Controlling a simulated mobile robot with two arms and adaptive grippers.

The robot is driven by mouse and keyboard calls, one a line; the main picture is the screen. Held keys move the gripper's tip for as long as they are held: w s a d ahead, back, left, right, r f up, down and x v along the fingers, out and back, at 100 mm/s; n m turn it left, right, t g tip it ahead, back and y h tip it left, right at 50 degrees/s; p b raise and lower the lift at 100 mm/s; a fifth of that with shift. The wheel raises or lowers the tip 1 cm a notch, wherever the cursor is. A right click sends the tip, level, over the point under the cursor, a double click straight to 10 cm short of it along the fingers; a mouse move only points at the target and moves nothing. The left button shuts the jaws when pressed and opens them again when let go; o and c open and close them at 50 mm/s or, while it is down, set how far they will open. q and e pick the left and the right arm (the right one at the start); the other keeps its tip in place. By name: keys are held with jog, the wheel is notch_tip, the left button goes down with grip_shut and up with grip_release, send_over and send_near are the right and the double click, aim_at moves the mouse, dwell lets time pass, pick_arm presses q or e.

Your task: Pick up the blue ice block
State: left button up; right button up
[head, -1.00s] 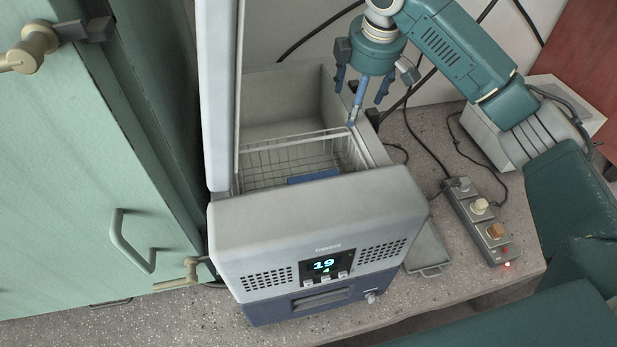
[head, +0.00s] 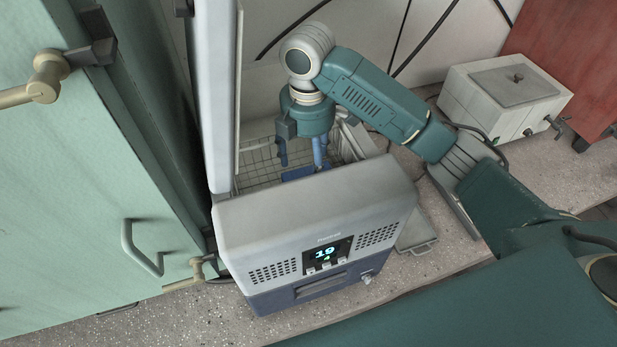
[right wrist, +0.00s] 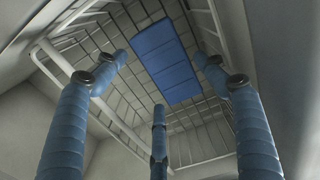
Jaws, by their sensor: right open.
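The blue ice block (head: 303,173) lies in the wire basket (head: 256,165) inside the open freezer box (head: 318,212). The front wall of the freezer and my gripper hide part of it in the head view. In the right wrist view the block (right wrist: 166,62) is a ribbed blue slab lying on the basket's wire floor. My right gripper (head: 302,158) reaches down into the freezer opening over the block. Its blue fingers (right wrist: 160,95) are spread apart, with the block between and beyond them, and nothing is held. My left gripper does not show.
The freezer's raised lid (head: 222,100) stands upright at the left of the opening. A green cabinet (head: 90,200) is farther left. A white box with a grey lid (head: 505,90) stands on the bench at the right. A small metal tray (head: 415,235) lies beside the freezer.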

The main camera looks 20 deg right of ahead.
aim_at(309, 170)
jog(key=shift+d+f+p, duration=0.1)
jog(key=shift+f+p, duration=0.45)
jog(key=shift+f, duration=1.25)
jog(key=c, duration=0.8)
jog(key=shift+c, duration=0.9)
jog(key=shift+r, duration=0.1)
